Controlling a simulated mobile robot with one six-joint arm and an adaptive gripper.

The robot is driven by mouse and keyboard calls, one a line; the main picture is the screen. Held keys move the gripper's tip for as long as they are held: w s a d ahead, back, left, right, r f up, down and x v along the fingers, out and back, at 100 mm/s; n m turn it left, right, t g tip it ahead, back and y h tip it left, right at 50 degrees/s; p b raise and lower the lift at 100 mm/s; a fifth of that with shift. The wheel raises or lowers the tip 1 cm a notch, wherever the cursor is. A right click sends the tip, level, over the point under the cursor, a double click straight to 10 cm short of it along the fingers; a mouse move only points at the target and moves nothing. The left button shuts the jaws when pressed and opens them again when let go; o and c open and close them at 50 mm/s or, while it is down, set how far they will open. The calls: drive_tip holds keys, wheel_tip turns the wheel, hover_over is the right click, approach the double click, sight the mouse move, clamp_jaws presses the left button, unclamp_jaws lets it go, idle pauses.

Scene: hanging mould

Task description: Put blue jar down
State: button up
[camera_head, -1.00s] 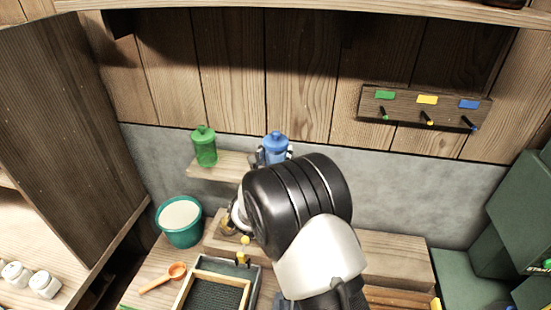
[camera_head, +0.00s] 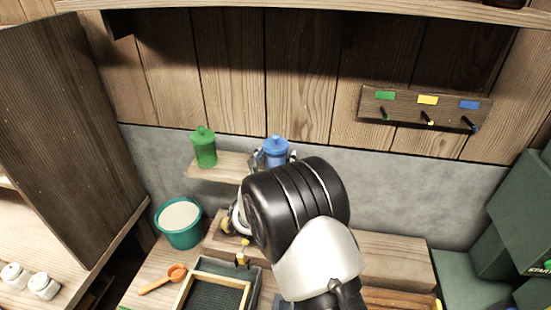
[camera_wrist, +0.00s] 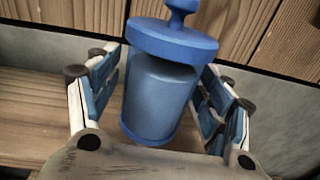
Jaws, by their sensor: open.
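The blue jar (camera_head: 276,146), with a knobbed lid, stands on the small wooden shelf (camera_head: 215,174) at the right of the green jar (camera_head: 203,147). In the wrist view the blue jar (camera_wrist: 162,90) stands between the two fingers of my gripper (camera_wrist: 158,100), looking slightly tilted in that picture. The fingers have blue pads and are spread, with a visible gap on the left side and a narrower one on the right. In the head view my arm hides the right end of the shelf and most of my gripper.
A teal bucket of pale material (camera_head: 179,222) stands below the shelf. An orange scoop (camera_head: 163,280) and a framed mould (camera_head: 214,294) lie on the bench. A peg rack with green, yellow and blue labels (camera_head: 425,107) hangs on the wall at right. The wall is close behind the shelf.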

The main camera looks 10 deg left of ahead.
drive_tip(key=shift+r, duration=0.2)
drive_tip(key=s+p, duration=0.1)
drive_tip(key=s, duration=1.1)
